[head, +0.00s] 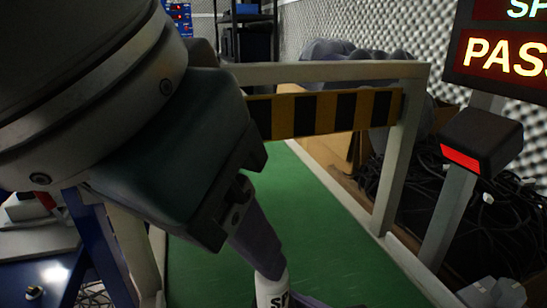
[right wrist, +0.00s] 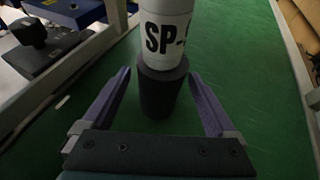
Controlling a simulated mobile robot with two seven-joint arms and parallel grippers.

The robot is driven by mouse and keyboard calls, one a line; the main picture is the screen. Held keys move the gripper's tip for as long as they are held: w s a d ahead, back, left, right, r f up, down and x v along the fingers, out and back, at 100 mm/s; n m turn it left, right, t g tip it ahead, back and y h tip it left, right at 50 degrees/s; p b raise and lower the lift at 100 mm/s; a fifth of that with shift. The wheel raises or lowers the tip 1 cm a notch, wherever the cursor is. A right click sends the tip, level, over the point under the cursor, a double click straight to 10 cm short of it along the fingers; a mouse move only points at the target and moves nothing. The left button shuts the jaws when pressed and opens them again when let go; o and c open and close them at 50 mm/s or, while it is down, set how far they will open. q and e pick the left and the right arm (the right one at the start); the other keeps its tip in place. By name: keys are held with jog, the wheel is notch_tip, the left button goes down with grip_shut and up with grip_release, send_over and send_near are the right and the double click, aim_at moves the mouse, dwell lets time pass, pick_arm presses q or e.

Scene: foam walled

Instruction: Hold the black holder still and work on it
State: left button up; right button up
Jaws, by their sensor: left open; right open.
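The black holder (right wrist: 162,92) stands on the green belt in the right wrist view, with a white cylinder (right wrist: 166,30) marked "SP-" above it. Its lower part lies between the two purple fingers of my right gripper (right wrist: 160,75). The fingers are open, with a gap on each side of the holder. The holder is hidden in the head view.
The green belt (head: 330,235) runs between pale rails, under a frame with a yellow-black striped bar (head: 330,113). A lit sign reading "PASS" (head: 500,55) and a black box with a red light (head: 482,140) stand on the right. Black cables (head: 395,190) lie beyond the rail.

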jog(key=shift+w+a, duration=0.15)
jog(key=shift+f, duration=0.1)
grip_shut()
dwell(0.7)
dwell(0.4)
